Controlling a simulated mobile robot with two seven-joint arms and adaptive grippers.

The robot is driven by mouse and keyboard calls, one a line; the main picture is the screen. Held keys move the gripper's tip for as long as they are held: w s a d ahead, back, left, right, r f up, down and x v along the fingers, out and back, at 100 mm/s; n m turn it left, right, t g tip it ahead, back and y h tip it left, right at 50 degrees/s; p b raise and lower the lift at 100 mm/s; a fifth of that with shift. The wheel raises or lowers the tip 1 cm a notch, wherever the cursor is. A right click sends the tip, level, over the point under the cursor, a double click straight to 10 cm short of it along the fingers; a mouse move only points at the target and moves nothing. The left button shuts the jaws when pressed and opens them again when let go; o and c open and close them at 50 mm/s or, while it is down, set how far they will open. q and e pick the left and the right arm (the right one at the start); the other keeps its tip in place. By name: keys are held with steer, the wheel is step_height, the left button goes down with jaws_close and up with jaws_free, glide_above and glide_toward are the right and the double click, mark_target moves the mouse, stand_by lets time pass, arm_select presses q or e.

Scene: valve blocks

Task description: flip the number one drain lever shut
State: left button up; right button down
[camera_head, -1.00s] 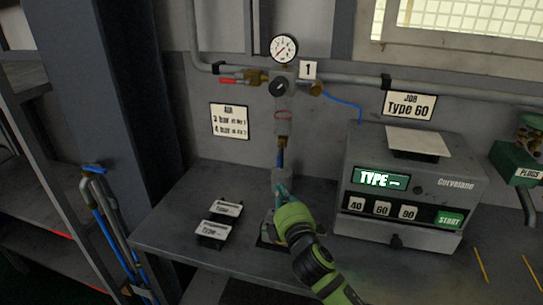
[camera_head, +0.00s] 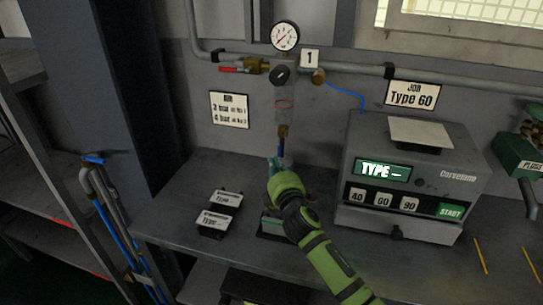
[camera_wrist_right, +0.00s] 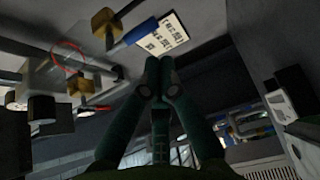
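The number one valve block carries a label "1" (camera_head: 309,58) and a clear bowl (camera_head: 284,103). Below the bowl is a brass drain fitting (camera_head: 283,131) with a short blue lever (camera_head: 281,146) hanging down. In the right wrist view the blue lever (camera_wrist_right: 141,32) points out sideways from its brass fitting (camera_wrist_right: 105,27), just beyond my fingertips. My right gripper (camera_head: 275,163) is just below the lever in the head view. Its fingers (camera_wrist_right: 159,62) are together with nothing visible between them. Contact with the lever cannot be told. My left gripper is not in view.
A red-handled valve (camera_head: 236,70) is on the pipe left of the block, under a pressure gauge (camera_head: 285,37). A tester box (camera_head: 410,185) stands right; two small tags on stands (camera_head: 213,222) are left.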

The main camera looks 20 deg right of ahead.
mark_target(281, 145)
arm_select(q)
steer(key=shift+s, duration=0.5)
arm_select(e)
steer(key=w, duration=0.3)
steer(key=shift+w+d, duration=0.15)
steer(key=shift+w, duration=0.25)
arm_select(q)
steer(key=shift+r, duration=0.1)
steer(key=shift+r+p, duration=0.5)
steer(key=shift+p, duration=0.1)
arm_select(e)
steer(key=shift+s+d+n, duration=0.1)
steer(key=shift+d+n, duration=0.05)
steer(key=shift+n, duration=0.25)
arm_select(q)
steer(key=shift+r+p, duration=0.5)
arm_select(e)
steer(key=shift+s+d+n+g, duration=0.1)
steer(key=shift+d+n+g, duration=0.05)
steer(key=shift+n+g, duration=0.2)
